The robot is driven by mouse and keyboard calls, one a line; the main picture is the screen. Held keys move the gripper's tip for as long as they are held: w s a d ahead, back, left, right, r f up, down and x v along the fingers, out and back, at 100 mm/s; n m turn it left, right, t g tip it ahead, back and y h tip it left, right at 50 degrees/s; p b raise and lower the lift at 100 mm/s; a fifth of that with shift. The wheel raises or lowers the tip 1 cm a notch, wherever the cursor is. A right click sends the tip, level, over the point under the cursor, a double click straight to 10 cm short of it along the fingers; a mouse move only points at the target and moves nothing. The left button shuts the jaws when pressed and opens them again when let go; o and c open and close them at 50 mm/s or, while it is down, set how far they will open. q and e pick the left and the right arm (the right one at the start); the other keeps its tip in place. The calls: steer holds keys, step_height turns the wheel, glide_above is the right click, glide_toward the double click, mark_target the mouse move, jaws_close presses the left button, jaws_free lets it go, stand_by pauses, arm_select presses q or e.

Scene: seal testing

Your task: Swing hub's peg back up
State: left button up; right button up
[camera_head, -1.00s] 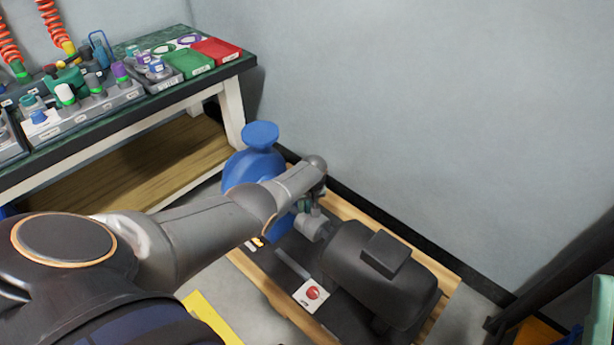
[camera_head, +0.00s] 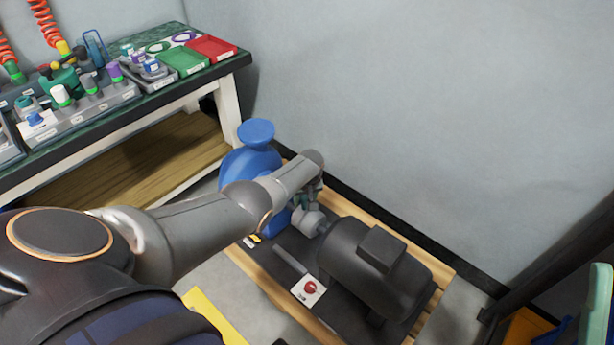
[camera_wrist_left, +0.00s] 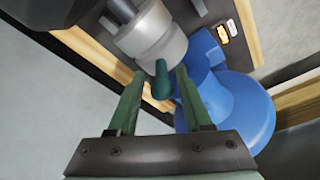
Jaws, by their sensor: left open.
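The hub is a silver-grey cylinder (camera_wrist_left: 152,38) on the shaft between the blue pump and the dark motor; it also shows in the head view (camera_head: 308,221). A short dark green peg (camera_wrist_left: 161,82) sticks out from the hub toward my left wrist camera. My left gripper (camera_wrist_left: 159,76) is open, its two green fingers on either side of the peg. Gaps show between the peg and both fingers. In the head view my left gripper (camera_head: 306,197) points down above the hub, and my own arm hides part of it and the peg.
The blue pump (camera_head: 256,134) stands left of the hub, the dark motor (camera_head: 365,268) right. A white plate with a red button (camera_head: 309,288) lies in front. The wooden-edged base (camera_head: 280,302) sits near the wall. A workbench (camera_head: 232,66) with trays stands at upper left.

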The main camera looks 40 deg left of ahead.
mark_target(307, 216)
arm_select(q)
steer(key=p+v, duration=0.3)
steer(key=v, duration=0.1)
steer(key=shift+r+p, duration=0.25)
steer(key=shift+p, duration=0.1)
arm_select(e)
step_height(307, 216, up, 5)
arm_select(q)
steer(key=shift+p+v, duration=1.15)
arm_select(e)
steer(key=w+d+f+m+g+h+p, duration=0.1)
steer(key=w+f+m+g+h, duration=0.15)
steer(key=w+f+h, duration=0.35)
steer(key=w+d+f+m+g+h+p, duration=0.1)
steer(key=f+m+h, duration=0.25)
steer(key=f, duration=0.45)
arm_select(q)
steer(key=p+v, duration=0.1)
steer(key=v, duration=0.3)
arm_select(e)
step_height(307, 216, down, 12)
steer(key=s+m+g+h, duration=0.2)
steer(key=g, duration=0.3)
steer(key=shift+d+f+m, duration=0.15)
steer(key=shift+d+m, duration=0.15)
